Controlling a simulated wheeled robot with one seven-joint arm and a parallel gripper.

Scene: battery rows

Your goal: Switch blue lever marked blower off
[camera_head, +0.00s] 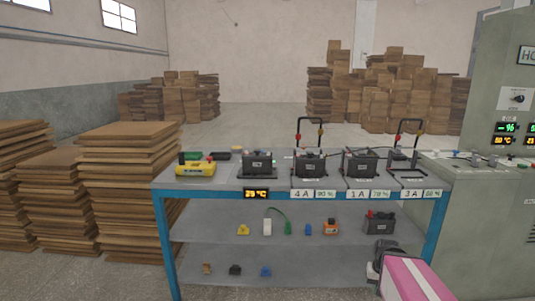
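A grey-green control cabinet (490,205) stands at the right, beside the workbench. Several small levers (478,157) stand in a row on its sloping ledge; their colours and labels are too small to tell, so I cannot pick out the blue blower lever. My gripper (379,258) is dark and shows at the lower right, at the end of my pink and white arm, in front of the bench's lower shelves. It is below and to the left of the lever ledge, apart from it. Its fingers are not clear.
A blue-framed workbench (225,185) holds several dark batteries (310,164) and a yellow device (195,169) on top. Small connectors and another battery (379,223) sit on its shelves. The cabinet has a dial (518,98) and lit displays. Stacked boards (125,180) fill the left.

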